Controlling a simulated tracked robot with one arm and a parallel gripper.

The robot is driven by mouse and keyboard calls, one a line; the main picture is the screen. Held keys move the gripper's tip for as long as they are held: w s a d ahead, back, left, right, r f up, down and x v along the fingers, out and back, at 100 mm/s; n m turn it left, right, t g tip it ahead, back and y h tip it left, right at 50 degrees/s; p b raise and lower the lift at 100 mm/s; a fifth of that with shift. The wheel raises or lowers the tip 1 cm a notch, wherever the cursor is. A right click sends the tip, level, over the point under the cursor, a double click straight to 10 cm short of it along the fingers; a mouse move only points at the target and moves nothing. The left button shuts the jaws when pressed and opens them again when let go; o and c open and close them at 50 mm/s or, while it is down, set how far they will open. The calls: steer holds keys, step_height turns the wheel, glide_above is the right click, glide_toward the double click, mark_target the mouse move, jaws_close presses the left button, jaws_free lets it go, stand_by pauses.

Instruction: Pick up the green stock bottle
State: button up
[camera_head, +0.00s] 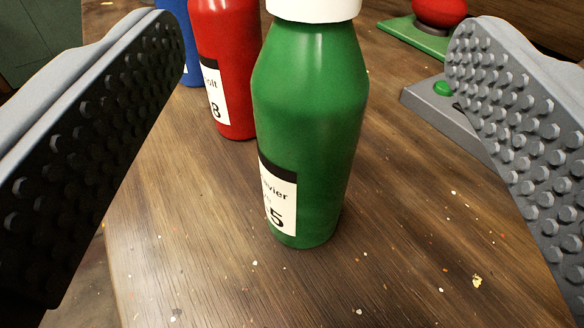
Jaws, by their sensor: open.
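The green stock bottle (312,120) stands upright on the wooden table, near the middle of the view. It has a white cap (315,8), cut off by the top edge, and a white label on its lower left side showing a "5". My gripper (318,110) is open, with one studded finger at the left and one at the right. The bottle appears between the two fingers, with a gap on both sides and neither finger touching it. I cannot tell exactly how far ahead of the fingertips it stands.
A red bottle (226,60) stands close behind the green one on the left, with a blue bottle (191,45) behind it. A grey base with a green button (442,88) and a red knob on a green base (418,38) are at right. The wooden table (400,240) in front is clear except for small crumbs.

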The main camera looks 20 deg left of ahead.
mark_target(307, 152)
step_height(307, 152, down, 5)
steer(key=shift+f+b, duration=0.1)
steer(key=shift+b, duration=0.4)
steer(key=shift+x, duration=0.85)
steer(key=b+x, duration=0.1)
steer(key=x, duration=0.3)
steer(key=shift+x, duration=0.95)
steer(key=c, duration=1.2)
